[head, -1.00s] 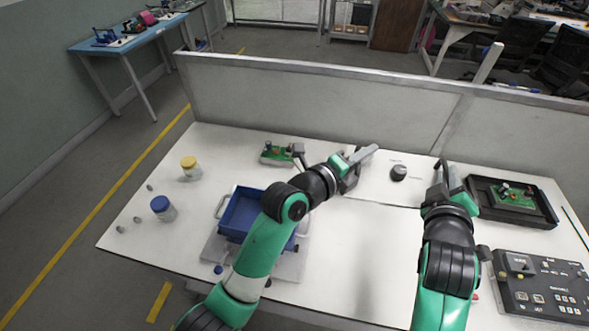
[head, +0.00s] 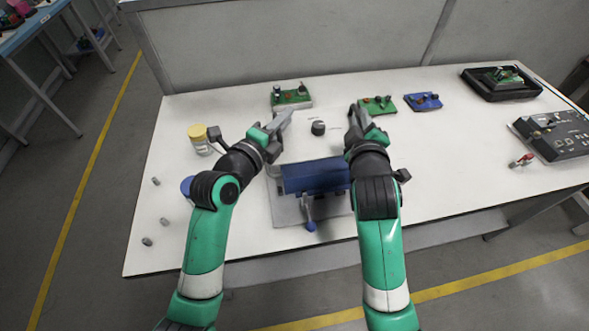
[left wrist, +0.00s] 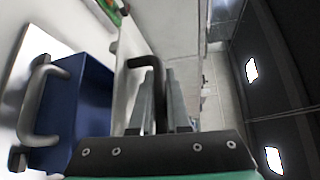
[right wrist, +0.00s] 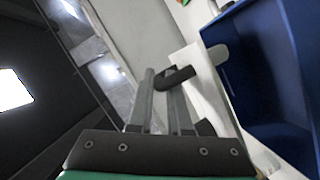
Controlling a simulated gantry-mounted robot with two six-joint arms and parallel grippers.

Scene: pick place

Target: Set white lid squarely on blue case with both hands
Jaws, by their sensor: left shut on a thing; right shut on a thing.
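The white lid (head: 309,147) with a black knob (head: 318,127) hangs between my two grippers, hard to tell from the white table. My left gripper (head: 286,119) is shut on one dark lid handle, which shows in the left wrist view (left wrist: 146,64). My right gripper (head: 355,115) is shut on the other dark handle, shown in the right wrist view (right wrist: 175,78). The blue case (head: 315,176) stands on a grey plate (head: 288,212), in front of the lid. It also shows in both wrist views (left wrist: 88,98) (right wrist: 270,70). The lid's height above the table is unclear.
A yellow-capped jar (head: 200,139) and a partly hidden blue-capped jar (head: 187,187) stand at left. Circuit boards (head: 292,97) (head: 378,104) (head: 423,101) lie at the back. A black tray (head: 500,88) and a control panel (head: 555,132) stand at right.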

